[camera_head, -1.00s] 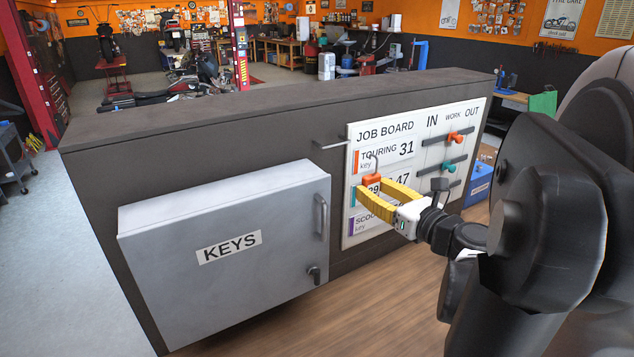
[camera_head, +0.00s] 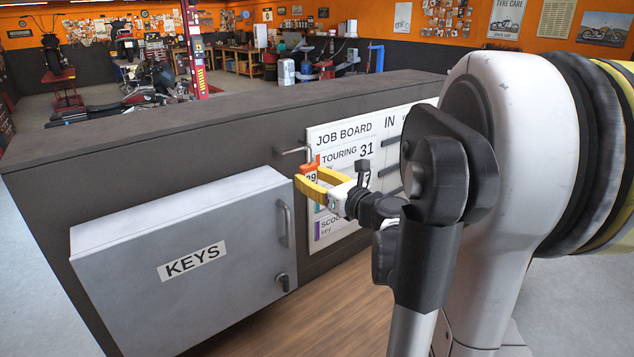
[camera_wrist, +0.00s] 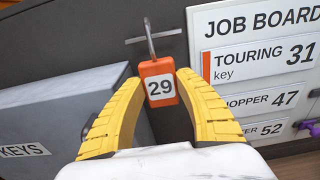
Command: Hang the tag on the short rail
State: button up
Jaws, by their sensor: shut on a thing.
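An orange tag (camera_wrist: 159,89) marked 29, with a metal loop (camera_wrist: 149,40) at its top, is held between the yellow fingers of my gripper (camera_wrist: 162,84). The tag (camera_head: 308,172) also shows at the fingertips in the head view. The short rail (camera_wrist: 172,33) is a thin metal rod on the dark wall; it also shows in the head view (camera_head: 288,151), just left of the job board. In the wrist view the loop crosses in front of the rail. I cannot tell whether the loop is around the rail or only near it.
The grey KEYS cabinet (camera_head: 190,262) juts out at lower left. The job board (camera_head: 340,134) is at right, partly hidden by my arm. The dark counter top (camera_head: 120,133) runs above the rail.

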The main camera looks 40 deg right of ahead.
jog(key=shift+w+d, duration=0.15)
jog(key=shift+w, duration=2.4)
jog(key=shift+f+b, duration=0.55)
jog(key=o, duration=1)
jog(key=shift+o, duration=0.2)
jog(key=shift+s, duration=0.1)
jog(key=s, duration=1.1)
jog(key=shift+s+a+r, duration=0.35)
jog(key=shift+s, duration=0.05)
jog(key=shift+s+f, duration=0.1)
